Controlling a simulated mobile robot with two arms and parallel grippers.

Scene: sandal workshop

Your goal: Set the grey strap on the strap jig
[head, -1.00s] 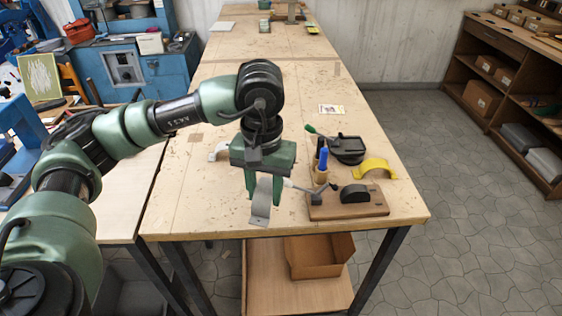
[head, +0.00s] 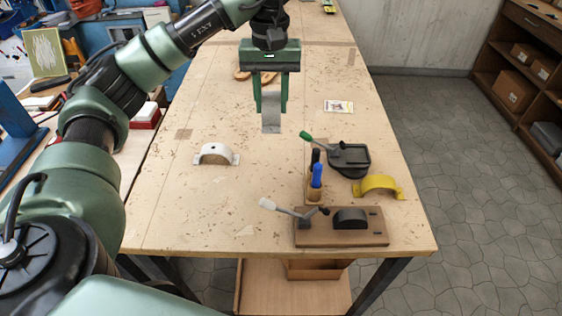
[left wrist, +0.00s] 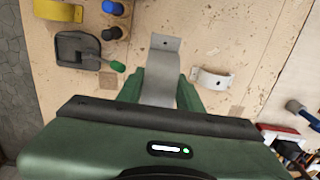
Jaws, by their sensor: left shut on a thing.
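My left gripper (head: 271,108) is shut on the grey strap (head: 271,124), a bent metal-looking band hanging below the fingers. It is above the middle of the table, farther back than the strap jig and to its left. The left wrist view also shows the strap (left wrist: 160,75) between the fingers, with a hole near its far end. The strap jig (head: 312,240) is a brown wooden block near the table's front edge, with a black rounded form and a light-handled lever. Nothing lies on the form. My right gripper is not in view.
On the table (head: 200,215) are a white strap (head: 215,154), a yellow strap (head: 377,187), a black fixture with a green-handled lever (head: 349,160), and an upright holder (head: 314,194) with blue and black tools. A printed card (head: 338,106) lies flat. The front left is clear.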

